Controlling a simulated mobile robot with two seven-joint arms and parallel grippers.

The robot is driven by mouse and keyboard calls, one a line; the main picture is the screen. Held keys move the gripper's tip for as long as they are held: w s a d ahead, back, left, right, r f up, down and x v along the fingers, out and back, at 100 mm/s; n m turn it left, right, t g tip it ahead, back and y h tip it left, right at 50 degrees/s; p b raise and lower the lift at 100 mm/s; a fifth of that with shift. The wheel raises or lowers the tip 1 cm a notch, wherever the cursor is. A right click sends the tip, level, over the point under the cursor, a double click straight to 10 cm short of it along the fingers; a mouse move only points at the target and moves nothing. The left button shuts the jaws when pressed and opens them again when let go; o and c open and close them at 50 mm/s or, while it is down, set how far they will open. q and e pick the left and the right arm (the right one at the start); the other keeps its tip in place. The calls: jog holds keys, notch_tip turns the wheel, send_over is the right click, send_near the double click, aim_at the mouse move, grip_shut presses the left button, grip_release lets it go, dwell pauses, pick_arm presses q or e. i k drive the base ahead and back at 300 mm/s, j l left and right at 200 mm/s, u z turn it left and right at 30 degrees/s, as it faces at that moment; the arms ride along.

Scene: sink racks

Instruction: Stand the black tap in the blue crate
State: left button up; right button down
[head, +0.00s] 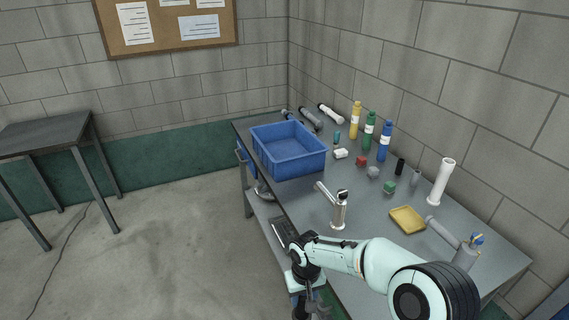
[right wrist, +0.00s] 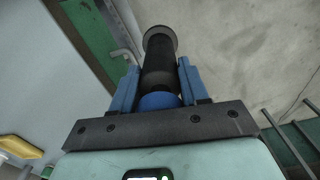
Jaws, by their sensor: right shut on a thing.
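The blue crate (head: 290,160) stands on the grey table toward its far left end, open at the top, and looks empty. My right gripper (right wrist: 158,78) is shut on the black tap (right wrist: 158,58), whose dark round body and flared end show between the blue fingers in the right wrist view. A blue part shows at the tap's near end. In the head view my right gripper (head: 300,303) hangs low at the bottom edge, beside the table's near left side and apart from the crate. The tap is hard to make out there. My left gripper is not in view.
A silver tap (head: 338,210) stands between my right arm and the crate. Yellow, green and blue bottles (head: 385,142) and small blocks line the wall side.

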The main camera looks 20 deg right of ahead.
aim_at(287, 156)
jog(key=i+j+z, duration=0.4)
jog(key=i+j, duration=1.15)
jog(key=i, duration=0.1)
